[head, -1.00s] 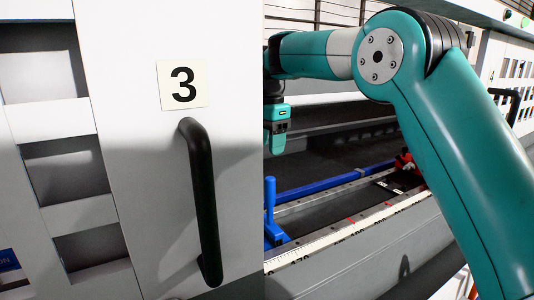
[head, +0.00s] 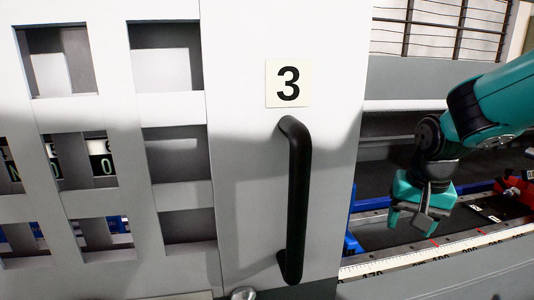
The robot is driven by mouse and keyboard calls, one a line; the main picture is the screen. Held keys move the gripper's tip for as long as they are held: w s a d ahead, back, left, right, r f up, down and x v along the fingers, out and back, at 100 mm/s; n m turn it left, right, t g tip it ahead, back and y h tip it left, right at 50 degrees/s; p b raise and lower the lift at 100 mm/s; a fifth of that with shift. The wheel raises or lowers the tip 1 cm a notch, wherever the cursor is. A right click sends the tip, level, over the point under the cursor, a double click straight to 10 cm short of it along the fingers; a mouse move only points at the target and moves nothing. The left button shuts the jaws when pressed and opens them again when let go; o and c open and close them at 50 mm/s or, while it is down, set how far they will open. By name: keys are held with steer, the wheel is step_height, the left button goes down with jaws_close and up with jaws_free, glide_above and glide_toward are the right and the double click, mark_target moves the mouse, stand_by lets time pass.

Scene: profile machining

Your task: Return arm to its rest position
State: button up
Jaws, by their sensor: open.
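My teal arm reaches in from the right edge of the head view. My gripper (head: 412,222) hangs pointing down at the right, above the machine's bed and ruler (head: 440,256). Its jaws are open, and I see nothing held between them. It is to the right of the white door (head: 335,60) marked 3, apart from it.
The door has a black vertical handle (head: 297,200) and a number 3 label (head: 288,83). A slotted white panel (head: 110,120) fills the left. A blue rail (head: 366,204) and a red part (head: 512,189) are in the machine bed. A railing (head: 440,25) stands behind.

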steer(key=s+d+f+n, duration=0.2)
steer(key=s+f+n, duration=0.25)
steer(key=s, duration=0.65)
steer(key=s+a+r+n+y, duration=0.2)
steer(key=s+a+r+n, duration=0.1)
steer(key=a, duration=0.3)
steer(key=s+a+r+n+g+y, duration=0.1)
steer(key=s+a+r+n, duration=0.2)
steer(key=s+a, duration=0.3)
steer(key=shift+a+r+y, duration=0.4)
steer(key=shift+a+r, duration=0.15)
steer(key=shift+a, duration=0.2)
